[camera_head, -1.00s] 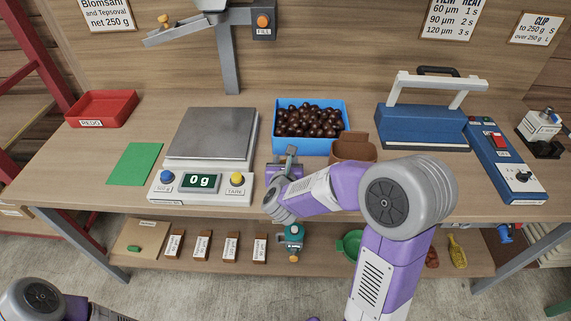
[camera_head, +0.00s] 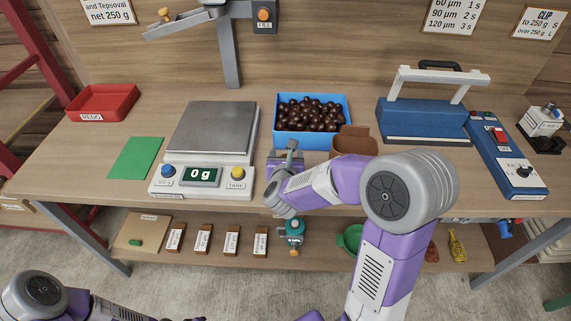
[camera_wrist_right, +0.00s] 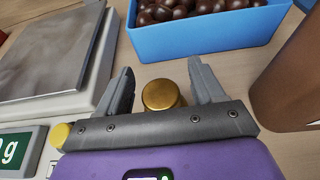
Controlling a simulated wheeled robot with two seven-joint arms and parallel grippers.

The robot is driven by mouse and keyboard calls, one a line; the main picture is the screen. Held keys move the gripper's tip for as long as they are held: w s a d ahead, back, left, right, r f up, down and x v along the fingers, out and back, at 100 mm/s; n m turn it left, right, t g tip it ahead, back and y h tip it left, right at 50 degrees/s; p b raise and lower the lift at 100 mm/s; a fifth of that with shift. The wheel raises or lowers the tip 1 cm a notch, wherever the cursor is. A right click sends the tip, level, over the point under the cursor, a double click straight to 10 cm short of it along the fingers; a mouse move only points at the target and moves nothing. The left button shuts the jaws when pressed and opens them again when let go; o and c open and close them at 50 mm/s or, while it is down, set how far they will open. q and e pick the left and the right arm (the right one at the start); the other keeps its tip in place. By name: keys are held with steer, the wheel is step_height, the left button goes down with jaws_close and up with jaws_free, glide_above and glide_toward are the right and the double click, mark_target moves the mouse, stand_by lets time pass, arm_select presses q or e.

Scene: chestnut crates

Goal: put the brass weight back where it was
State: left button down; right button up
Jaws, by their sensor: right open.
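The brass weight (camera_wrist_right: 160,95) is a small round golden piece, seen from above in the right wrist view. It stands between the two spread fingers of my right gripper (camera_wrist_right: 162,88), with a gap on each side. What lies directly under it is hidden. In the head view my right gripper (camera_head: 289,153) is between the scale and the blue crate, and the weight cannot be made out there. The scale (camera_head: 212,130) has an empty grey pan and reads 0 g.
A blue crate (camera_head: 314,140) of chestnuts stands just beyond my right gripper, and a brown container (camera_head: 354,141) is to its right. A green mat (camera_head: 136,158) and a red REDO tray (camera_head: 103,103) are left of the scale. A blue sealer (camera_head: 424,121) stands right.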

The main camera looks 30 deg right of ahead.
steer(key=b+v, duration=0.2)
steer(key=v, duration=1)
steer(key=shift+s, duration=0.1)
